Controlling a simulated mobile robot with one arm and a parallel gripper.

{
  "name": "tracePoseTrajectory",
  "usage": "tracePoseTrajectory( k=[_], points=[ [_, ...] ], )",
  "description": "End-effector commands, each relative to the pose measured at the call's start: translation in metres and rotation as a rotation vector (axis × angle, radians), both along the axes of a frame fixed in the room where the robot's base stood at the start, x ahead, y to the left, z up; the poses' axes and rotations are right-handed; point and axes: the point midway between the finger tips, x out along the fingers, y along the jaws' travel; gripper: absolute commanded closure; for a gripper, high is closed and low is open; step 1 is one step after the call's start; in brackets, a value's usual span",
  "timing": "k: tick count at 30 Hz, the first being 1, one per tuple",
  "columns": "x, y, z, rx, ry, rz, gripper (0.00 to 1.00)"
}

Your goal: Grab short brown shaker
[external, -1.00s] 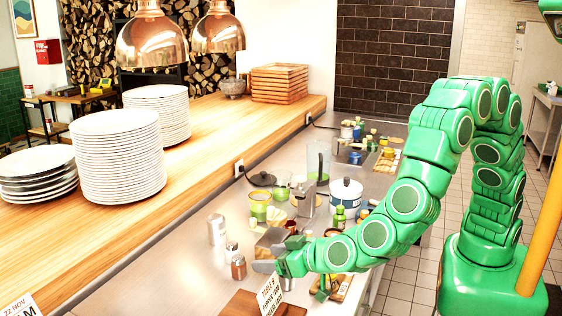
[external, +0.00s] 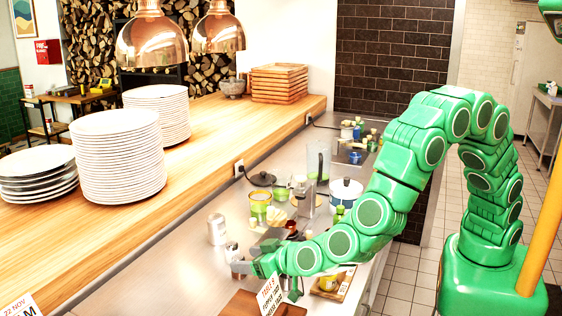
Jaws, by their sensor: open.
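My gripper (external: 252,257) reaches in from the right, low over the steel counter, with its grey fingers apart. The short brown shaker is largely hidden at the fingertips. I cannot tell whether it is between the fingers or just touching one. A small shaker with a metal top (external: 231,249) stands right beside the fingertips, behind them. A taller silver shaker (external: 217,229) stands upright farther back on the counter.
Green-labelled cans (external: 260,207), a steel box grater (external: 304,200) and a blue-white pot (external: 346,192) stand behind my arm. A wooden board (external: 240,306) and a paper ticket (external: 270,292) are in front. The steel counter left of the shakers is clear.

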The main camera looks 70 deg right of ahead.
Motion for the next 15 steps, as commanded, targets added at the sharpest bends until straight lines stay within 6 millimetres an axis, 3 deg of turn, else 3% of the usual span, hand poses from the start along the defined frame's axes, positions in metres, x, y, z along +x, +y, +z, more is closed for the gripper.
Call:
tracePoseTrajectory(
  k=[9, 15],
  points=[
    [0.033, -0.007, -0.014, 0.002, -0.003, -0.003, 0.33],
    [0.040, -0.008, -0.018, 0.001, -0.002, -0.002, 0.33]
  ],
)
